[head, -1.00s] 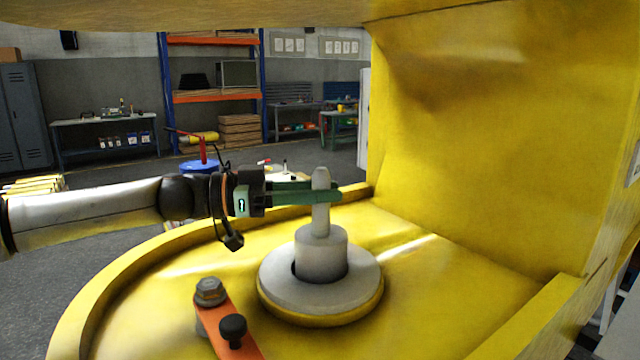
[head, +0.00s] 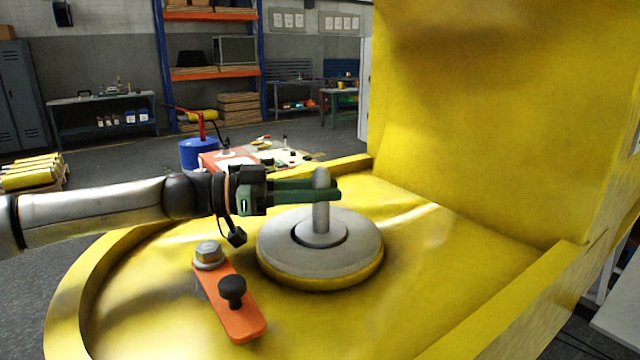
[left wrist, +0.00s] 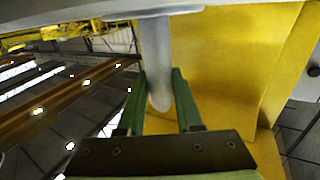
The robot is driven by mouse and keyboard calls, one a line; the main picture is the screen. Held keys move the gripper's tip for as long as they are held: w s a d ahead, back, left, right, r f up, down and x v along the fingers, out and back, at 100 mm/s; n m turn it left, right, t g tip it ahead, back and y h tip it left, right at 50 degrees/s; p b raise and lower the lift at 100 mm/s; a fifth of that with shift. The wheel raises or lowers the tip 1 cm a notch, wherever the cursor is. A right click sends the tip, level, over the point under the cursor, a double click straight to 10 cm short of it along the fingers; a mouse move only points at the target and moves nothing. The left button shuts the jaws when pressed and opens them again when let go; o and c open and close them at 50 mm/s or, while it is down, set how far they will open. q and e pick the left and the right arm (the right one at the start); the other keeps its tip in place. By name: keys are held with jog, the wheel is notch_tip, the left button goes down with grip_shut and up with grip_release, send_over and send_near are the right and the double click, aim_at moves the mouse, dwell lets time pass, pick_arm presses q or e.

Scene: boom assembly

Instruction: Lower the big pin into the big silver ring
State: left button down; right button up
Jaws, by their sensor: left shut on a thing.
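The big pin (head: 321,218) is grey, with a thin upright stem on a wider body. It stands upright in the hole of the big silver ring (head: 276,252), with most of its wide body sunk below the ring's top face. My left gripper (head: 320,190) is shut on the pin's stem near the top, its green fingers on either side. In the left wrist view the stem (left wrist: 158,70) shows between the fingers (left wrist: 159,100). The pin's lower end is hidden inside the ring. My right gripper is not in view.
An orange bar (head: 240,312) with a black knob and a bolt lies left of the ring on the yellow boom surface (head: 150,320). A tall yellow wall (head: 480,130) rises at the right. A blue drum (head: 197,153) and workbenches stand behind.

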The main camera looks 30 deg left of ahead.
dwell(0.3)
pick_arm(q)
jog(key=c, duration=0.6)
grip_release()
jog(key=shift+s, duration=0.1)
jog(key=shift+o, duration=0.5)
jog(key=shift+f, duration=0.35)
jog(key=shift+s+a+r, duration=0.2)
jog(key=shift+a, duration=0.05)
jog(key=shift+v, duration=0.9)
jog(key=b+v, duration=0.4)
jog(key=v, duration=0.6)
